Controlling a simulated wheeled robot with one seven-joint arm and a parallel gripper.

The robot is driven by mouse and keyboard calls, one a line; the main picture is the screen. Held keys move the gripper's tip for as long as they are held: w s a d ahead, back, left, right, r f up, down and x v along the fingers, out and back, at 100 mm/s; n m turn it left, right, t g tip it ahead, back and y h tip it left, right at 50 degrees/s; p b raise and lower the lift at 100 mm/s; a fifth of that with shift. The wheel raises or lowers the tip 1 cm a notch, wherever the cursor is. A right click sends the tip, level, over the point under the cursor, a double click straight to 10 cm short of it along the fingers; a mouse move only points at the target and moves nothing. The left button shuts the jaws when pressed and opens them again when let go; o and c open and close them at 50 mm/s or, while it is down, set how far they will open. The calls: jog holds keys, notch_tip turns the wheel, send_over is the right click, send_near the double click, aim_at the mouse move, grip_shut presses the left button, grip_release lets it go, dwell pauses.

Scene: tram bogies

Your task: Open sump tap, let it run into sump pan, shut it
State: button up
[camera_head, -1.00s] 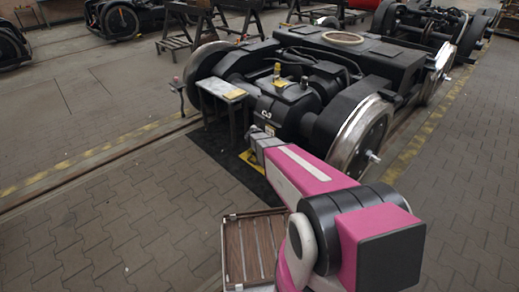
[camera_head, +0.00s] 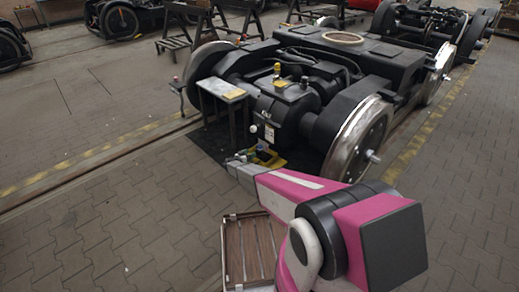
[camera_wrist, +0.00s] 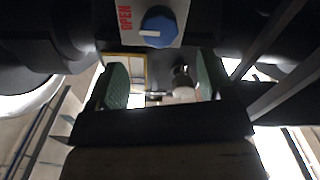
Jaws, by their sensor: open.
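A blue round knob (camera_wrist: 158,28) with a white pointer shows at the top of the wrist view. It sits on a pale plate (camera_wrist: 172,10) with the red word OPEN at its left; the pointer lies level, towards the left. My gripper (camera_wrist: 161,82) is open, its two green-padded fingers apart below the knob in the picture and not around it. In the head view my gripper (camera_head: 238,159) is low in front of the dark gearbox (camera_head: 284,108). A yellow item (camera_head: 276,163) lies low beside it, partly hidden; I cannot tell whether it is the sump pan.
A black mat (camera_head: 205,146) lies under the bogie's near end. A small bench (camera_head: 222,90) stands left of the gearbox. The bogie wheel (camera_head: 358,140) is at the right. A slatted wooden crate (camera_head: 252,250) is beside my arm.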

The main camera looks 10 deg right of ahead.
aim_at(258, 149)
jog(key=x, duration=0.9)
jog(key=shift+w+d, duration=0.2)
jog(key=shift+d, duration=0.05)
jog(key=c, duration=0.9)
